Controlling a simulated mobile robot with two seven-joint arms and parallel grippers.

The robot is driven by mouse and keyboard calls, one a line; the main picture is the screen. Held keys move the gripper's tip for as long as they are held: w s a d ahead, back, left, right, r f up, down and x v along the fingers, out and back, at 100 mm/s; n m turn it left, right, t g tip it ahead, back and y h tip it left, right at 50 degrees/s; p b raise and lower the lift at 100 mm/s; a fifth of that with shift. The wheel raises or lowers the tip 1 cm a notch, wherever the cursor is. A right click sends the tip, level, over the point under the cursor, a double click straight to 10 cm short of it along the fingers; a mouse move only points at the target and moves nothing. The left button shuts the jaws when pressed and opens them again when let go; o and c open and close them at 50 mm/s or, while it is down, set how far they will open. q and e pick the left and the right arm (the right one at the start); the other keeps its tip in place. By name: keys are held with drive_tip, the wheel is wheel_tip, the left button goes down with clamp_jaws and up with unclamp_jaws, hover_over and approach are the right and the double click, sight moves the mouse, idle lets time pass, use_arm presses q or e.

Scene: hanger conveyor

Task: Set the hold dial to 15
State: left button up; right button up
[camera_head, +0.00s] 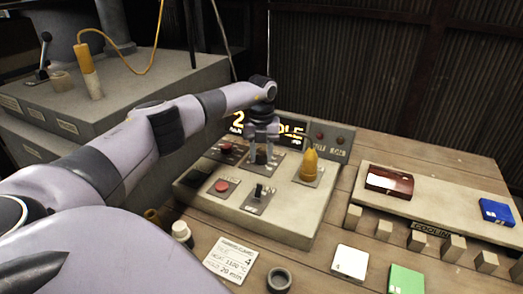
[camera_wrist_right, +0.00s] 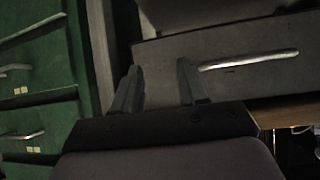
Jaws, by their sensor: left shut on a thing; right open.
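The grey control box (camera_head: 278,226) stands on the wooden bench. My left gripper (camera_head: 262,158) points down at the back of its top and is shut on a small knob, mostly hidden by the fingers; I take it as the hold dial, but its label and setting cannot be read. A lit display (camera_head: 291,129) behind the gripper is partly covered; a "2" and letters like "DLE" show. A paper card (camera_head: 231,259) in front of the box reads heat 1100 °C and hold 20 min. My right gripper (camera_wrist_right: 158,84) is open and empty in the right wrist view.
A red button (camera_head: 222,186), a black switch (camera_head: 258,192) and an orange knob (camera_head: 310,165) are on the box near my left gripper. Drawers with a handle (camera_wrist_right: 248,60) face my right gripper.

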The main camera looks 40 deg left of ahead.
use_arm(q)
drive_tip(key=m, duration=0.3)
drive_tip(key=shift+m, duration=0.4)
drive_tip(key=m, duration=0.3)
drive_tip(key=shift+m, duration=0.3)
drive_tip(key=m, duration=0.3)
drive_tip(key=shift+m, duration=0.3)
drive_tip(key=shift+r+m, duration=0.1)
drive_tip(key=shift+m, duration=2)
drive_tip(key=o, duration=1)
drive_tip(key=shift+o, duration=0.2)
